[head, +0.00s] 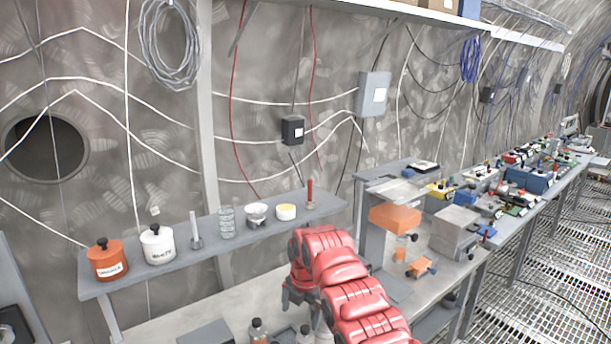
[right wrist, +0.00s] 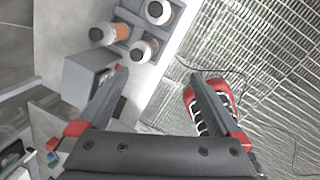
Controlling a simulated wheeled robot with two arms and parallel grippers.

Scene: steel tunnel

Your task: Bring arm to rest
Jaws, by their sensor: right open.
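My right arm, red, reaches in from the bottom of the head view, and its dark gripper (head: 298,298) hangs low over the workbench (head: 240,302). The fingertips are mostly hidden there. In the right wrist view the right gripper (right wrist: 157,88) has its two grey fingers spread wide, with nothing held between them. Bottles with dark caps, one of them brownish (right wrist: 115,33), stand in a grey rack (right wrist: 122,48) beyond the fingers. My left gripper is in neither view.
A raised shelf (head: 215,234) holds an orange jar (head: 107,260), a white jar (head: 157,246) and small labware. An orange-topped device (head: 395,218) stands right of my arm. A cluttered long bench (head: 520,215) runs along the wall. Open grating floor (head: 540,275) lies at right.

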